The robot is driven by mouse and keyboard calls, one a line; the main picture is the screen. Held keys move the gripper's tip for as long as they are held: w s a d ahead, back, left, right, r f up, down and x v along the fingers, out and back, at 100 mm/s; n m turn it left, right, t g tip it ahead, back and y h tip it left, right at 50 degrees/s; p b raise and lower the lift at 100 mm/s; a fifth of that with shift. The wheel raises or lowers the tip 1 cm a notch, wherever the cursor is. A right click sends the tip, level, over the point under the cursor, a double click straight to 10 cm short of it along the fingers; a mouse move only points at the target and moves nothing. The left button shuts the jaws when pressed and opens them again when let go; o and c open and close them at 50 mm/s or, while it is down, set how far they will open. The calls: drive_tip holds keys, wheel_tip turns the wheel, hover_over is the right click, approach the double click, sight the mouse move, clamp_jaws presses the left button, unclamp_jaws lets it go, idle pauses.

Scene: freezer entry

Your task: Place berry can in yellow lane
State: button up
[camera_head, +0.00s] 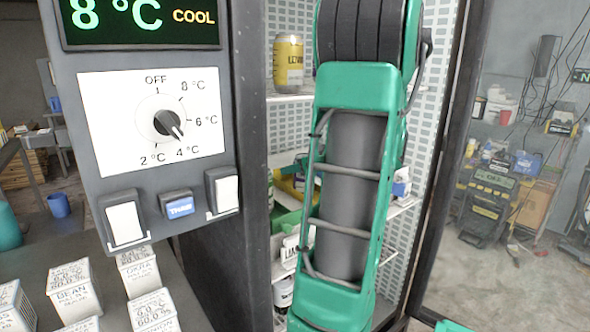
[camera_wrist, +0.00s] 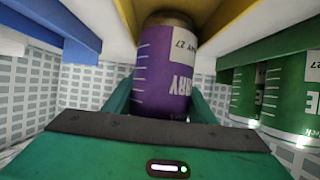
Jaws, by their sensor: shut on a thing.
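The berry can (camera_wrist: 165,70) is purple with a white label, and part of the word "RRY" shows in the wrist view. My gripper (camera_wrist: 160,100) is shut on it, with one green finger on each side. A yellow surface (camera_wrist: 118,15), likely of the yellow lane, shows above and around the can's upper end in the picture. I cannot tell whether the can touches it. In the head view my arm hides the gripper and the berry can.
A blue lane divider (camera_wrist: 55,25) lies left of the can and a green one (camera_wrist: 270,50) lies right. Green cans (camera_wrist: 290,100) stand on the right. In the head view, a yellow can (camera_head: 289,63) is on an upper shelf, and the control panel (camera_head: 150,120) stands left of my arm.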

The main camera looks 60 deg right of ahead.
drive_tip(key=o, duration=1.4)
drive_tip(key=shift+c, duration=0.2)
drive_tip(key=shift+s+r, duration=0.1)
drive_tip(key=v, duration=1.2)
